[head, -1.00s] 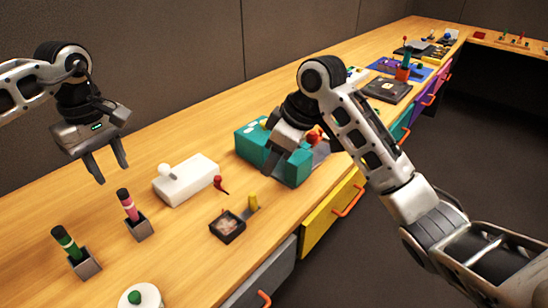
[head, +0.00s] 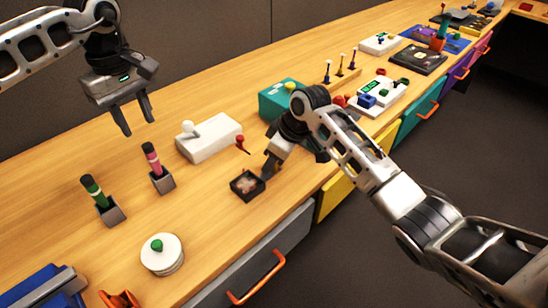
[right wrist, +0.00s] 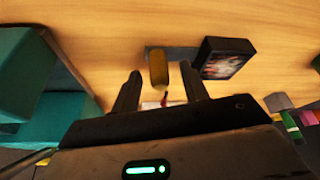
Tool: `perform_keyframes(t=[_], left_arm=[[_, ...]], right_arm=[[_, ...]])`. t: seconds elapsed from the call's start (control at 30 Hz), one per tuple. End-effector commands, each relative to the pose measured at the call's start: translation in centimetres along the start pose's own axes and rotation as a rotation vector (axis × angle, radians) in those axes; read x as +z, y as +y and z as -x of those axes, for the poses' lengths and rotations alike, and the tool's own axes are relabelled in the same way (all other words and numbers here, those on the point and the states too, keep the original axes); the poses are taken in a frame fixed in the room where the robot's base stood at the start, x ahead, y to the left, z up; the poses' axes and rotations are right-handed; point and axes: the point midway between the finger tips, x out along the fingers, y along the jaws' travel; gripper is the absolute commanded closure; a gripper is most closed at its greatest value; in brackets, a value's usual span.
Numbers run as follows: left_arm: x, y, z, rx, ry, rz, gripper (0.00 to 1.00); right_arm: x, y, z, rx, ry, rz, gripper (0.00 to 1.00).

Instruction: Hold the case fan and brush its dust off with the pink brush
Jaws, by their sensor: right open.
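The case fan (head: 240,190), a dark square frame with a dusty-looking inside, lies on the wooden bench. In the right wrist view the fan (right wrist: 228,58) is right of an upright yellow grip (right wrist: 158,68) on a grey strip. My right gripper (head: 268,172) is open just right of the fan. Its fingers (right wrist: 160,82) point at the yellow grip, which shows between them; contact cannot be told. The pink brush (head: 152,160) stands upright in a grey holder (head: 163,183). My left gripper (head: 133,118) is open and empty above the bench, behind the brush.
A green brush (head: 94,192) stands in another holder on the left. A white block with a knob (head: 210,140) and a small red lever (head: 242,145) are behind the fan. A teal box (head: 278,100) and a round white trackball base (head: 163,258) are nearby.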

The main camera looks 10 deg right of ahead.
Motion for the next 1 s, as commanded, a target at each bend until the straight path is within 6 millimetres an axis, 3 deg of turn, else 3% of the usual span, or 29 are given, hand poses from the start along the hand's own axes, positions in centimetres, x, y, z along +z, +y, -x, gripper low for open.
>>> perform_keyframes(t=[0.37, 0.4, 0.57, 0.83, 0.9, 1.0], left_arm=[[0.00, 0.00, 0.00, 0.000, 0.000, 0.000, 0.64], [0.00, 0.00, 0.00, 0.000, 0.000, 0.000, 0.64], [0.00, 0.00, 0.00, 0.000, 0.000, 0.000, 0.64], [0.00, 0.00, 0.00, 0.000, 0.000, 0.000, 0.64], [0.00, 0.00, 0.00, 0.000, 0.000, 0.000, 0.55], [0.00, 0.00, 0.00, 0.000, 0.000, 0.000, 0.55]], right_arm=[[0.02, -0.01, -0.74, 0.001, 0.000, 0.001, 0.56], [0.02, -0.01, -0.74, 0.001, 0.000, 0.000, 0.58], [0.02, -0.01, -0.72, 0.000, 0.000, 0.000, 1.00], [0.01, 0.00, -0.70, 0.000, 0.000, 0.000, 1.00], [0.01, 0.00, -0.70, 0.000, 0.000, 0.000, 1.00], [0.01, 0.00, -0.69, 0.001, 0.000, 0.000, 1.00]])
